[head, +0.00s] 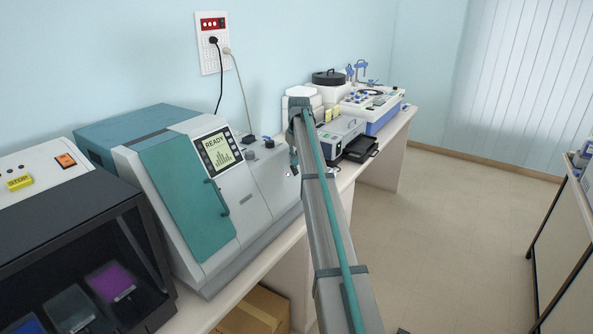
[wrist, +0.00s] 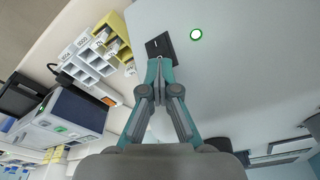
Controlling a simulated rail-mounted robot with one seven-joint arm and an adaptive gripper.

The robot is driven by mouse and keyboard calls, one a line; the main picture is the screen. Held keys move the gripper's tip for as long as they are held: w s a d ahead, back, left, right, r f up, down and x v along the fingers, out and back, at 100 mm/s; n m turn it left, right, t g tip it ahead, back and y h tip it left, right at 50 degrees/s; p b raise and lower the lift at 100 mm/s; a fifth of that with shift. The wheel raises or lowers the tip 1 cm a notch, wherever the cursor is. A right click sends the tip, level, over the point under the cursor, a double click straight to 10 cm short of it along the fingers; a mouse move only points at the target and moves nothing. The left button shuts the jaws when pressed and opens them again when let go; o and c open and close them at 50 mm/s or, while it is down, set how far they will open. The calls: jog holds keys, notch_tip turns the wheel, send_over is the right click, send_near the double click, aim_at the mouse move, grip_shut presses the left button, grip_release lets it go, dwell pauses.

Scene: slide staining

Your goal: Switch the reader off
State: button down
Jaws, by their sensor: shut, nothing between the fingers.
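The reader (head: 200,185) is a teal and white machine on the bench in the head view. Its screen (head: 222,151) is lit and reads READY above a bar graph. In the wrist view my gripper (wrist: 158,62) is shut and empty. Its fingertips are at the lower edge of a small black switch plate (wrist: 159,44) on a pale panel; I cannot tell whether they touch it. In the head view my arm hides most of my gripper, beside the reader's right end.
A dark-windowed machine (head: 75,250) with a STOP label stands left of the reader. A grey device (head: 340,135) and a blue-white machine (head: 375,108) stand farther along the bench. Cords hang from a wall panel (head: 212,42). The floor (head: 450,220) to the right is clear.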

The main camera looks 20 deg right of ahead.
jog(key=shift+f, duration=0.1)
jog(key=shift+w+a+r+p, duration=0.1)
jog(key=shift+r+p, duration=0.15)
jog(key=shift+r, duration=0.25)
jog(key=shift+w+a+r+p, duration=0.1)
jog(key=shift+r+p, duration=0.15)
jog(key=shift+r, duration=0.25)
jog(key=shift+s+d+r+p, duration=0.1)
jog(key=shift+r+p, duration=0.45)
jog(key=shift+r, duration=0.7)
jog(key=shift+d+r+p, duration=0.1)
jog(key=shift+r+p, duration=0.4)
jog(key=shift+r, duration=0.7)
jog(key=shift+f, duration=0.1)
